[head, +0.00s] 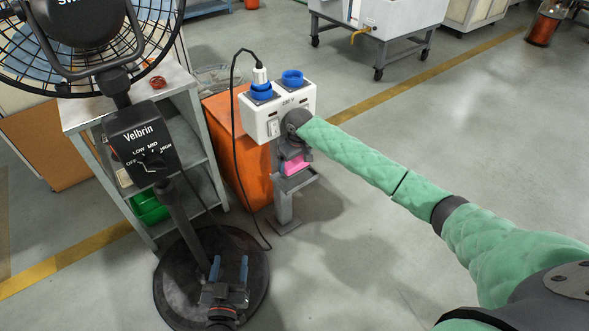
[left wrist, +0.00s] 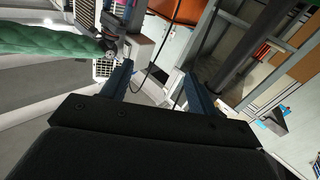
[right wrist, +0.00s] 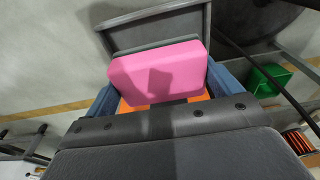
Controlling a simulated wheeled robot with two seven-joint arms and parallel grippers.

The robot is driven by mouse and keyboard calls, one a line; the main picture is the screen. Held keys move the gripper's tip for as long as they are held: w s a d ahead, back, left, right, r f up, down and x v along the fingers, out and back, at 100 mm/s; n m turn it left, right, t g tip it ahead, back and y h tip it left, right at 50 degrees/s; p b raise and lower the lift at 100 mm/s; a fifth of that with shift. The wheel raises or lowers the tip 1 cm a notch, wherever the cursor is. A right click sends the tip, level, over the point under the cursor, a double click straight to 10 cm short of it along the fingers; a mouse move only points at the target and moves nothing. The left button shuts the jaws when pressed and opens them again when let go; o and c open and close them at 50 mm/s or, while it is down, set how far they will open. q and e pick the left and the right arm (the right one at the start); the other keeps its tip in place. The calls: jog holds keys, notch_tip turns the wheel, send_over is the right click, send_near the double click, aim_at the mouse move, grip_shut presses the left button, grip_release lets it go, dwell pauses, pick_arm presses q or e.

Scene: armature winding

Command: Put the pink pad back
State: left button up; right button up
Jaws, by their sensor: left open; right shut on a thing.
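The pink pad (head: 295,167) is a rounded slab held between the blue fingers of my right gripper (head: 293,156), just below the white socket box. In the right wrist view the pad (right wrist: 155,70) fills the space between the fingers, and a grey tray (right wrist: 155,32) lies right beyond it. In the head view this tray (head: 296,181) sits on the post just under the pad; I cannot tell whether they touch. My left gripper (head: 229,270) is open and empty, pointing forward above the fan base. Its fingers also show apart in the left wrist view (left wrist: 158,88).
The white socket box (head: 275,115) with blue sockets and a plugged-in black cable tops the post. An orange cabinet (head: 222,140) stands behind it. The fan's control box (head: 143,145) and round base (head: 185,285) are at the left, near a shelf unit.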

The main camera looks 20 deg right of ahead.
aim_at(295, 169)
notch_tip(295, 169, down, 4)
jog(key=shift+r+b, duration=0.1)
jog(key=shift+b, duration=0.25)
pick_arm(q)
notch_tip(295, 169, up, 9)
jog(key=t, duration=0.3)
jog(key=shift+w+a+f+h, duration=0.15)
jog(key=shift+w+a+h, duration=0.05)
jog(key=shift+w+h, duration=0.1)
jog(key=shift+f, duration=0.3)
jog(key=shift+f, duration=0.6)
jog(key=shift+f+g, duration=0.1)
jog(key=shift+g, duration=0.2)
pick_arm(e)
jog(key=o, duration=0.6)
pick_arm(q)
jog(key=shift+f, duration=0.2)
